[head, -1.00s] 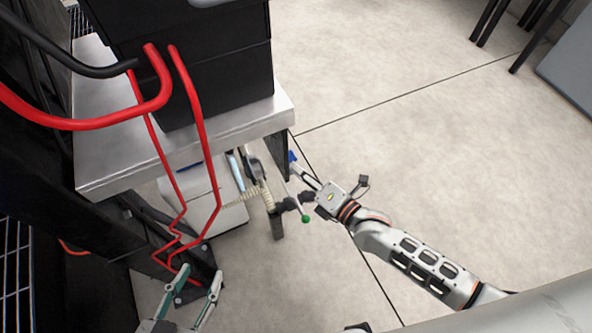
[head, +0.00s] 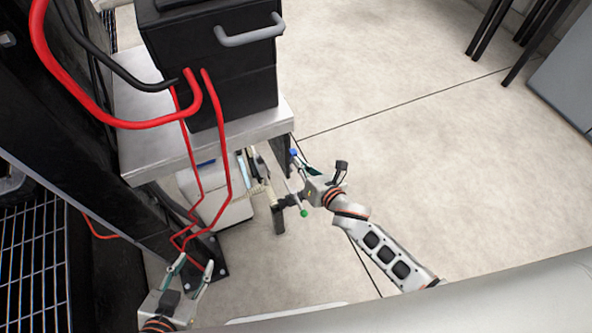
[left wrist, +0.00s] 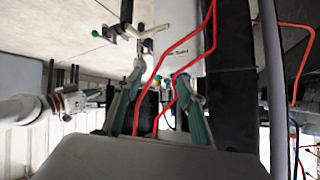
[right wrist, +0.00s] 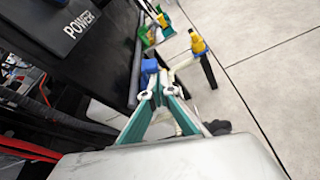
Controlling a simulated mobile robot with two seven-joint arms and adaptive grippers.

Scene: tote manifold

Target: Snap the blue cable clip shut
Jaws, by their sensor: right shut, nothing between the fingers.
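The small blue clip (head: 293,152) is beside the bench's right leg, under the tabletop edge. It also shows in the right wrist view (right wrist: 149,66), just beyond my right fingertips; whether it is open or closed is too small to tell. My right gripper (head: 298,163) is shut and empty, its tips close to the clip; contact is unclear. The tips meet in the right wrist view (right wrist: 157,87). My left gripper (head: 195,264) is open at the lower left, near the red cables (head: 190,150). The cables pass between its spread fingers (left wrist: 160,75) in the left wrist view.
A black tote (head: 215,50) with a grey handle stands on the metal bench (head: 135,135). A white box (head: 228,205) and a fitting with a green knob (head: 304,213) are below it. A black post stands at left.

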